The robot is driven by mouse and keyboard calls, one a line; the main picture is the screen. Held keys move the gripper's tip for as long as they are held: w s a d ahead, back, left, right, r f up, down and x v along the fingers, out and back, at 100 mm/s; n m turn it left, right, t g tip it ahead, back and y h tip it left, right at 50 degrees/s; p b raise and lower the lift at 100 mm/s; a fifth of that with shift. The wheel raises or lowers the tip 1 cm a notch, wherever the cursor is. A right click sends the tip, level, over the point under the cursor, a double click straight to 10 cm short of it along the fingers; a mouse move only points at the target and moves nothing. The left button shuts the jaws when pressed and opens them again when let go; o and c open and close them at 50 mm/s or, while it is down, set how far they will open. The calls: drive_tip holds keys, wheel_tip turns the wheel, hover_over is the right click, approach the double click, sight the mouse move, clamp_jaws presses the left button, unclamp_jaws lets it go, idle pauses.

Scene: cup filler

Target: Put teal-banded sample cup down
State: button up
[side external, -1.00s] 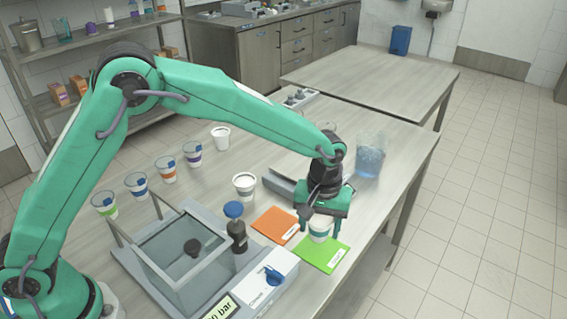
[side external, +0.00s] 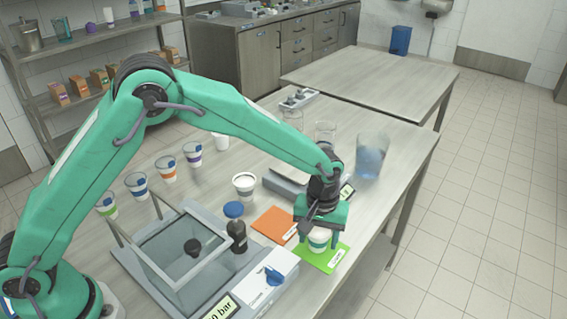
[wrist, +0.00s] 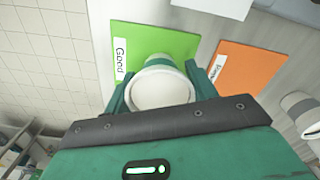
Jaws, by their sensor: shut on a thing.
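The teal-banded sample cup (side external: 319,243) is white and upright between the fingers of my gripper (side external: 320,246). It is over the green mat (side external: 330,262), at or just above its surface; I cannot tell if it touches. In the wrist view the cup's pale round top (wrist: 163,88) faces me, with its teal band (wrist: 160,62) behind, and my gripper's fingers (wrist: 161,92) close on both sides. The green mat (wrist: 178,38) has a label reading "Good".
An orange mat (side external: 272,222) lies just left of the green one. A white cup (side external: 244,184), a blue-capped bottle (side external: 237,235), and a machine with a glass-walled box (side external: 180,255) stand nearby. Several banded cups line the left. A clear beaker (side external: 371,155) stands behind.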

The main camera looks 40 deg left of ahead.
drive_tip(key=shift+f, duration=0.1)
drive_tip(key=o, duration=1)
wheel_tip(320, 180, up, 12)
drive_tip(key=shift+f, duration=0.1)
drive_tip(key=shift+r, duration=0.25)
idle(0.4)
